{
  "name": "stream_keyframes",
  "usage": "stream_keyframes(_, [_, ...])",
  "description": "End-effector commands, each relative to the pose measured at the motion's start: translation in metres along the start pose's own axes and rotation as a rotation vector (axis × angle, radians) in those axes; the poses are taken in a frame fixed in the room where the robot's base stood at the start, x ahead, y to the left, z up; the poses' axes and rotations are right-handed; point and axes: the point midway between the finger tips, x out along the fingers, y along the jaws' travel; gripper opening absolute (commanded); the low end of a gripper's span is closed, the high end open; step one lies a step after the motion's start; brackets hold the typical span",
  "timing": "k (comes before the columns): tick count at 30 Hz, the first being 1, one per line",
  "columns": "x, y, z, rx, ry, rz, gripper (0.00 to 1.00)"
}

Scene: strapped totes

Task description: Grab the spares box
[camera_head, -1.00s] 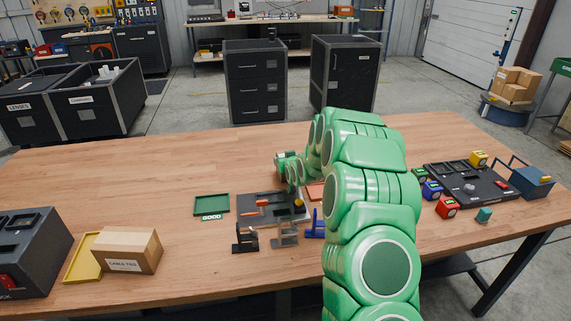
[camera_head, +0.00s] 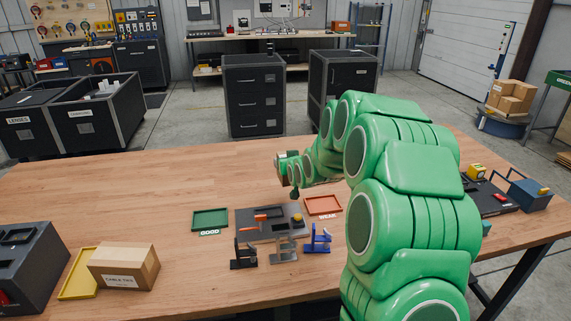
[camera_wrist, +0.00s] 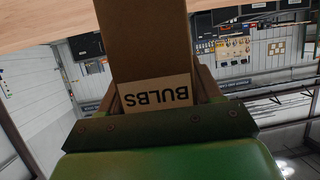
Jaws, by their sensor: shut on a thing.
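A brown cardboard box (camera_wrist: 145,40) fills the top middle of the wrist view. Its white label reads BULBS, upside down. My gripper (camera_wrist: 158,88) is shut on this box, with a finger along each side of the label. In the head view my gripper (camera_head: 284,170) is small, above the far middle of the workbench. The box is hard to make out there, with only a brownish patch at the gripper's end. I read no label saying SPARES in any view. Another cardboard box (camera_head: 124,266), labelled CABLE TIES, sits at the front left beside a yellow tray (camera_head: 80,274).
A dark case (camera_head: 28,262) stands front left. My arm hides part of the right side.

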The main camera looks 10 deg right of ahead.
Motion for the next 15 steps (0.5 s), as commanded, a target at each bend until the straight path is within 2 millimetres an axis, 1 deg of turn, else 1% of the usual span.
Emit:
stream_keyframes(1, [-0.009, -0.001, -0.003, 0.000, 0.004, 0.000, 0.28])
stream_keyframes(6, [-0.033, -0.004, -0.001, 0.000, 0.000, 0.000, 0.28])
stream_keyframes(9, [-0.046, -0.004, -0.003, 0.000, 0.003, 0.001, 0.28])
stream_keyframes(15, [-0.064, -0.007, -0.001, 0.000, -0.003, 0.000, 0.28])
